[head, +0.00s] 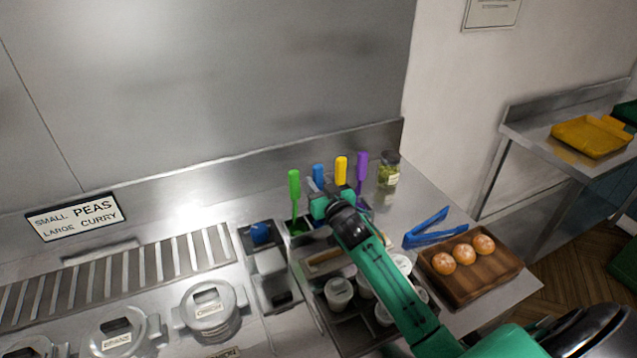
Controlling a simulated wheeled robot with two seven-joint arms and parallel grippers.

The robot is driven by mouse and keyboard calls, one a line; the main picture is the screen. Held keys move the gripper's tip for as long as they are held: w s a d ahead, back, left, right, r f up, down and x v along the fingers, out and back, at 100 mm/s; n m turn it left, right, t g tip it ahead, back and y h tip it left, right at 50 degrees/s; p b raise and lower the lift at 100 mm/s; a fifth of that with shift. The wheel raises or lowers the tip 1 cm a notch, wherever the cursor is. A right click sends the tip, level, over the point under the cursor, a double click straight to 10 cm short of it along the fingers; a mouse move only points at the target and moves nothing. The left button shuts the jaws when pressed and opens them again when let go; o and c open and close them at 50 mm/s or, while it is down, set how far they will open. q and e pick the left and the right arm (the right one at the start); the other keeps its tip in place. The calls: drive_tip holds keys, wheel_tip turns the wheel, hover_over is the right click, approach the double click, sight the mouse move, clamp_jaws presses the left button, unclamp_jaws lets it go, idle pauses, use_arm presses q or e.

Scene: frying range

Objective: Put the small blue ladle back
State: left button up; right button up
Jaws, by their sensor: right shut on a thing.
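The small blue ladle shows as an upright blue handle (318,171) at the back of the counter, between a green handle (295,187) and a yellow handle (341,169). My right gripper (318,196) is at the lower part of the blue handle and shut on it. The ladle's bowl is hidden behind the gripper and the green arm, so I cannot tell whether it touches its holder. My left gripper is not in view.
A purple handle (361,167) and a jar (388,170) stand right of the gripper. Blue tongs (428,231) and a wooden tray (491,284) with round buns lie at right. Lidded pots (211,308) and a sign (75,217) are at left. A wall rises close behind.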

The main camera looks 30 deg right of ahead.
drive_tip(key=o, duration=1)
drive_tip(key=s+b, duration=0.3)
drive_tip(key=s, duration=0.9)
drive_tip(key=shift+a, duration=0.35)
drive_tip(key=shift+r, duration=0.15)
